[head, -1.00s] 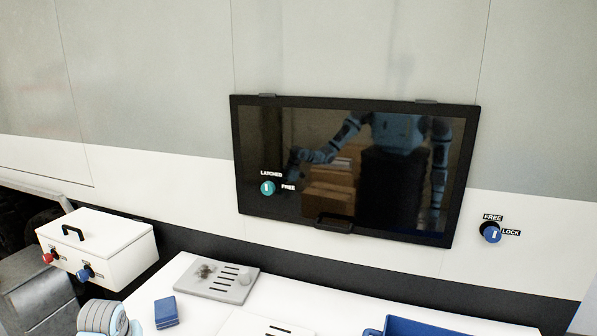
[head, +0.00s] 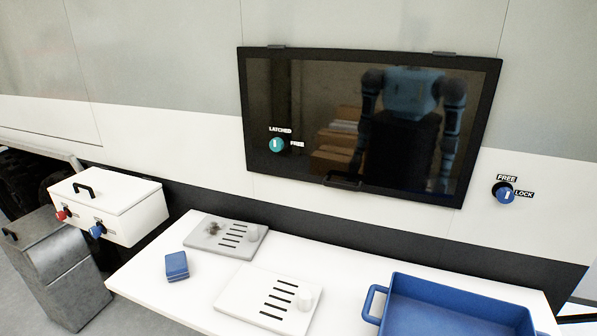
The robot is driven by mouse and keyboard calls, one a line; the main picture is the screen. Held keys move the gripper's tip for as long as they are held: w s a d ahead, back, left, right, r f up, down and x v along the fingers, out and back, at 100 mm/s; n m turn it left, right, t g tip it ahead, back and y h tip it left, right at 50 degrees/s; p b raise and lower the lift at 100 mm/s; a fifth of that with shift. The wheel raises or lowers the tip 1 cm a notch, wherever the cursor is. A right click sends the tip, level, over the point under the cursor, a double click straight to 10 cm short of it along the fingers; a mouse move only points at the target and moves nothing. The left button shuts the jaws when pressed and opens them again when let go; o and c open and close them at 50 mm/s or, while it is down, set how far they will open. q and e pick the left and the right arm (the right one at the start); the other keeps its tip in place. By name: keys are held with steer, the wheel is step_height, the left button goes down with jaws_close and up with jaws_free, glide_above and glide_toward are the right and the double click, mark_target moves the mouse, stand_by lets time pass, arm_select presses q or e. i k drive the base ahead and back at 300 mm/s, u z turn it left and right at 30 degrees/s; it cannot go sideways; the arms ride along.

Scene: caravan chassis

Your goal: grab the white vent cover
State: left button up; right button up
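A white vent cover (head: 250,290) lies flat on the white table, near its front edge. It has several dark slots and a round white knob on its right. A grey vent cover (head: 207,235) of similar shape lies behind it to the left, with a dark, dirty-looking patch on it. Neither of my grippers is in the head view.
A blue block (head: 176,266) lies left of the white cover. A blue tray (head: 455,279) with a handle stands to the right. A white box (head: 118,207) with red and blue knobs is at the left. A dark window (head: 300,102) is behind the table (head: 150,290).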

mark_target(282, 304)
steer(key=u, duration=2.45)
steer(key=k, duration=0.7)
steer(key=z, duration=3.05)
